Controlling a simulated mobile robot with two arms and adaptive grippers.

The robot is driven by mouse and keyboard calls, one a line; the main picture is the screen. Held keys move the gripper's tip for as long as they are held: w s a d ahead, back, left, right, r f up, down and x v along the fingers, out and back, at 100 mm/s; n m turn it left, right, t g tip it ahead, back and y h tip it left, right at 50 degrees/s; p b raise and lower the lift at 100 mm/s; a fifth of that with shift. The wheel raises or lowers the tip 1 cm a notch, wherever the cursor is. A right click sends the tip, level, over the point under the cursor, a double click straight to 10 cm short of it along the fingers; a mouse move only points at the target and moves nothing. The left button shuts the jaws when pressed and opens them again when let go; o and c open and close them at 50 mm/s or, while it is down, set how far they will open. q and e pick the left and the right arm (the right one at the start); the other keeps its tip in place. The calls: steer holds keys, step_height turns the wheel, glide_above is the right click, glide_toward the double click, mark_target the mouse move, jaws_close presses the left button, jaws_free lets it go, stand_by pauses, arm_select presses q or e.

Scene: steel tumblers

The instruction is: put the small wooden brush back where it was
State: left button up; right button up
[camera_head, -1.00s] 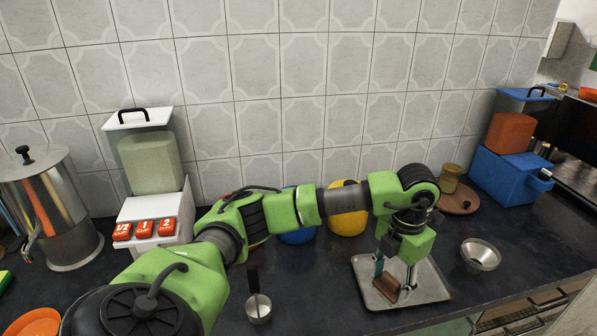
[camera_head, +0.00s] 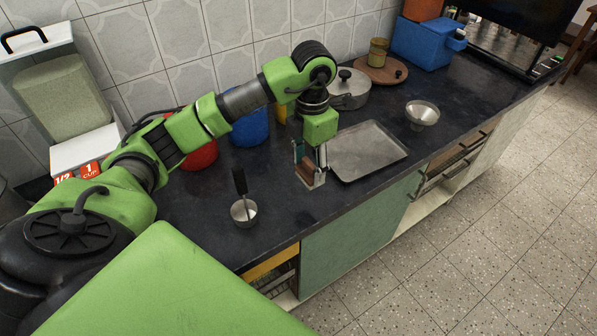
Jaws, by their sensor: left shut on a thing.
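My left gripper (camera_head: 311,166) points down and is shut on the small wooden brush (camera_head: 307,173), a brown block between its fingers. The brush is just left of the metal tray (camera_head: 368,150), over the dark counter. I cannot tell whether its underside touches the counter. The fingers partly hide the brush. The tray looks empty. My right gripper is out of view.
A steel cup (camera_head: 243,221) with a black-handled thing stands left of the brush. A metal funnel (camera_head: 422,115) is right of the tray. Behind are a lidded pot (camera_head: 350,92), a red container (camera_head: 199,153) and a blue one (camera_head: 250,129). The counter's front edge is close.

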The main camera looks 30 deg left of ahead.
mark_target(302, 167)
arm_select(q)
steer(key=a+f, duration=0.1)
steer(key=f, duration=0.1)
steer(key=w+a+f, duration=0.1)
steer(key=a+f, duration=0.1)
steer(key=shift+w+f+p, duration=0.1)
steer(key=shift+w+p, duration=0.1)
steer(key=shift+p, duration=0.2)
steer(key=shift+w+a+f, duration=0.2)
steer(key=shift+a+f, duration=0.15)
steer(key=shift+f, duration=0.1)
steer(key=f+p, duration=0.1)
steer(key=f, duration=0.2)
steer(key=shift+a+f+p, duration=0.1)
steer(key=shift+a+p, duration=0.2)
steer(key=shift+p, duration=0.05)
steer(key=shift+w+f, duration=0.1)
steer(key=shift+f, duration=0.15)
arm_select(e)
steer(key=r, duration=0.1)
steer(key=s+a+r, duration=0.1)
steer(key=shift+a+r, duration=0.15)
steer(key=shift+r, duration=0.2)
arm_select(q)
steer(key=shift+f, duration=0.25)
steer(key=o, duration=1)
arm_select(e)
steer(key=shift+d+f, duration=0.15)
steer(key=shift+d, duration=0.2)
